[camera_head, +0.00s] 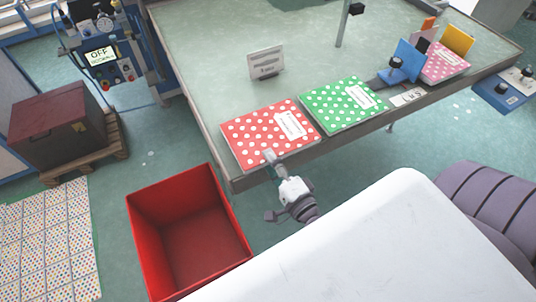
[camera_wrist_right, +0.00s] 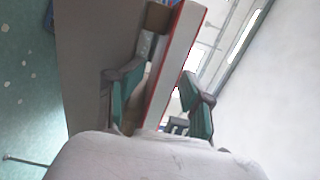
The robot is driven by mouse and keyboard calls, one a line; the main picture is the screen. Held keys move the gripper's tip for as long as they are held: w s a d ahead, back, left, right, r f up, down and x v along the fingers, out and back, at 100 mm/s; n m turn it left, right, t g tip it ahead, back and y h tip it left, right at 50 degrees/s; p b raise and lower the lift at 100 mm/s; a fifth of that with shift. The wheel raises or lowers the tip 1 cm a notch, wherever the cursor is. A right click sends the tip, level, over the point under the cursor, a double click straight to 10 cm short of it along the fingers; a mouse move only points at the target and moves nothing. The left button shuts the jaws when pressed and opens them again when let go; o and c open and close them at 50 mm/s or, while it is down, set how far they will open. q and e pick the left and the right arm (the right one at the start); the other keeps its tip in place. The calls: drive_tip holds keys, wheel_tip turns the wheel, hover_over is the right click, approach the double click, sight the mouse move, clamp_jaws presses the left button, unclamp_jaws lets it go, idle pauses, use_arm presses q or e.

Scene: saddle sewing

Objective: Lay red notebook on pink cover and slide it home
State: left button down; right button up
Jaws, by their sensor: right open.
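The red notebook (camera_head: 262,120) with white dots and a white label lies flat at the left end of the table's front edge. My right gripper (camera_head: 271,158) is at its front edge. In the right wrist view the notebook's edge (camera_wrist_right: 178,60) stands between the two teal-padded fingers of my right gripper (camera_wrist_right: 166,102), which is open. The pink dotted cover (camera_head: 447,64) lies at the table's right end, beside a blue plate with a dark knob (camera_head: 396,66). My left gripper is not in view.
A green dotted notebook (camera_head: 343,104) lies between the red one and the blue plate. A small sign (camera_head: 265,63) stands behind. Yellow (camera_head: 457,40) and orange upright pieces stand by the pink cover. A red open bin (camera_head: 153,240) is on the floor below. The table's back is mostly clear.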

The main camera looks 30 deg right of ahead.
drive_tip(key=shift+s+a+r+b, duration=0.15)
drive_tip(key=shift+s+b, duration=0.25)
drive_tip(key=shift+s, duration=1.7)
drive_tip(key=s+f+n+g, duration=0.2)
drive_tip(key=f+n, duration=0.2)
drive_tip(key=f, duration=0.6)
drive_tip(key=s+f+n+g+y+b, duration=0.1)
drive_tip(key=f+n+g, duration=0.25)
drive_tip(key=f, duration=0.65)
drive_tip(key=s+f+n+g, duration=0.2)
drive_tip(key=f+n, duration=0.2)
drive_tip(key=f, duration=0.7)
drive_tip(key=s+d+f+n+g+h+b, duration=0.1)
drive_tip(key=s+f+n+g, duration=0.8)
drive_tip(key=s+f, duration=1.1)
drive_tip(key=s, duration=0.3)
drive_tip(key=shift+d, duration=0.3)
drive_tip(key=shift+s, duration=0.1)
drive_tip(key=shift+c, duration=0.2)
